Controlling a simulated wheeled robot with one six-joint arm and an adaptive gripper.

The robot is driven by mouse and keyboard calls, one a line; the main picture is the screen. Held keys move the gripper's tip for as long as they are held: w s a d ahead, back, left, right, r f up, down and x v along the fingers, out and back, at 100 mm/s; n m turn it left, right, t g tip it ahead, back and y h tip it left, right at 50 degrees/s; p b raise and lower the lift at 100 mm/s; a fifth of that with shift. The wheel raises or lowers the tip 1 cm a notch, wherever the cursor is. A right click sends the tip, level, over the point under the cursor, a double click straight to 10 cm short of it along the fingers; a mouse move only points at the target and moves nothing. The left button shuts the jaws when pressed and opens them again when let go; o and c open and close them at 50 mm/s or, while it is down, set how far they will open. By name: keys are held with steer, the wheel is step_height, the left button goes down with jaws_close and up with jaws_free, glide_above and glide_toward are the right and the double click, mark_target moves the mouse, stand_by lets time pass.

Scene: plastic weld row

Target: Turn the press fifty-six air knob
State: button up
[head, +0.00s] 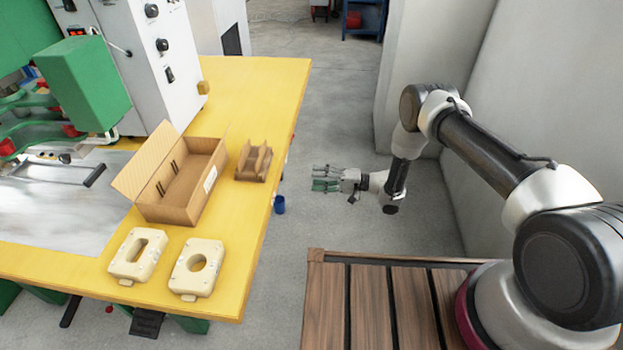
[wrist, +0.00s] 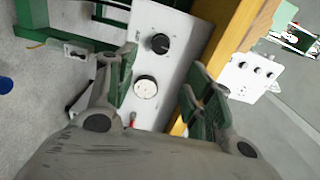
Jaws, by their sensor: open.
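In the wrist view a white panel below the yellow table edge carries a round black knob (wrist: 160,43). A round white gauge (wrist: 146,87) sits just below the knob. No label is readable, so I cannot tell for sure that this is the press fifty-six air knob. My gripper (wrist: 163,88) is open and empty, its green-padded fingers on either side of the gauge, with the knob farther ahead and apart from them. In the head view my gripper (head: 324,180) hangs right of the table; this panel is hidden there.
The yellow table (head: 285,105) holds an open cardboard box (head: 190,213), a brown holder (head: 254,162) and two cream blocks (head: 139,257) (head: 198,268). A white control cabinet (head: 140,75) and green press (head: 85,82) stand behind. A blue container (head: 279,205) shows beside the table.

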steer(key=a+n, duration=1.2)
steer(key=n, duration=0.7)
steer(key=shift+n, duration=0.3)
